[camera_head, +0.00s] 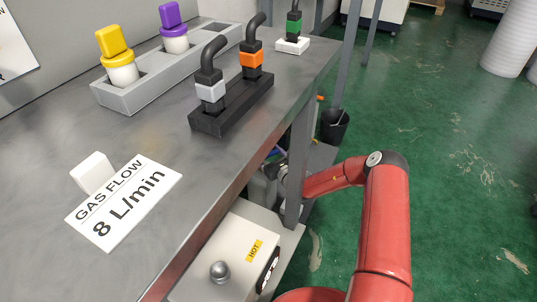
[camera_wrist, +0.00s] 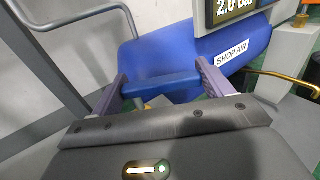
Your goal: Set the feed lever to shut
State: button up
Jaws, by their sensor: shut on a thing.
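My gripper (camera_wrist: 162,74) shows in the wrist view with its two purple-grey fingers at either end of a blue bar (camera_wrist: 160,85), shut on it. The bar looks like a lever handle, but no label or shut mark is legible on it. It lies in front of a blue tank (camera_wrist: 185,57) marked SHOP AIR; how the bar joins anything is hidden. In the head view my red arm reaches in beside the bench's right side, and the gripper's grip is not clear there.
A gauge display (camera_wrist: 235,8) sits above the tank, with a brass-coloured pipe (camera_wrist: 285,82) at right. The bench (camera_head: 150,130) holds a GAS FLOW sign (camera_head: 125,203), a black rack (camera_head: 235,105) and a grey tray (camera_head: 150,85). A box marked HOT (camera_head: 225,245) stands below. Green floor at right is mostly clear.

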jog(key=o, duration=1.4)
jog(key=shift+c, duration=0.2)
jog(key=shift+r, duration=0.1)
notch_tip(320, 180, up, 20)
jog(key=shift+p, duration=0.45)
